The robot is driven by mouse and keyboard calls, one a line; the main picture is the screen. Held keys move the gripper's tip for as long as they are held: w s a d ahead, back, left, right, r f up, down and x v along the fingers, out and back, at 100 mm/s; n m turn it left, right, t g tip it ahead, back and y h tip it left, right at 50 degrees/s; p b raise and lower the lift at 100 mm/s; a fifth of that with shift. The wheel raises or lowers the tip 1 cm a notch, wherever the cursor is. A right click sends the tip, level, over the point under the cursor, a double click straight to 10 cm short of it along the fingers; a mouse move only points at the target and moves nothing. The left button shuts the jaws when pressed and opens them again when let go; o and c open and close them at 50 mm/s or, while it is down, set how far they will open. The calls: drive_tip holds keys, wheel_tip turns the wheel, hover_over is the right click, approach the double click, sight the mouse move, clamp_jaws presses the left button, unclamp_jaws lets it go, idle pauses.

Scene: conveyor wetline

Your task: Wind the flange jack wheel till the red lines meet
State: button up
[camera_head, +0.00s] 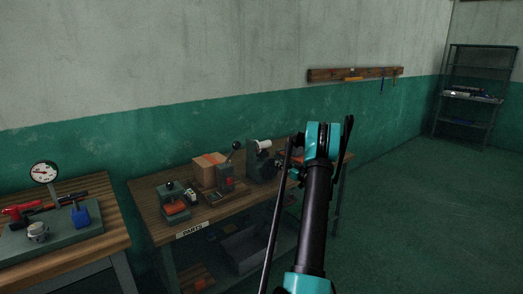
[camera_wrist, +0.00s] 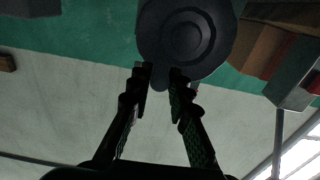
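A dark grey round wheel (camera_wrist: 188,38) with concentric rings fills the top middle of the wrist view. A small rounded nub (camera_wrist: 160,78) sticks out at its lower edge. My gripper (camera_wrist: 160,74) has its two fingertips apart, one on each side of this nub. I cannot tell whether they press on it. In the head view my arm hides the gripper. A grey-green machine (camera_head: 262,163) with a pale cylinder on top stands on the parts bench, left of my arm. I cannot make out the red lines in either view.
The parts bench (camera_head: 147,205) also holds a cardboard box (camera_head: 208,170), a lever device (camera_head: 228,182) and a small green press (camera_head: 174,203). A second bench (camera_head: 95,256) with a dial gauge (camera_head: 44,173) is at left. Open floor and a shelf rack (camera_head: 470,95) lie right.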

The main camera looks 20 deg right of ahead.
drive_tip(key=o, duration=0.4)
drive_tip(key=shift+o, duration=0.2)
drive_tip(key=v, duration=0.7)
idle(0.4)
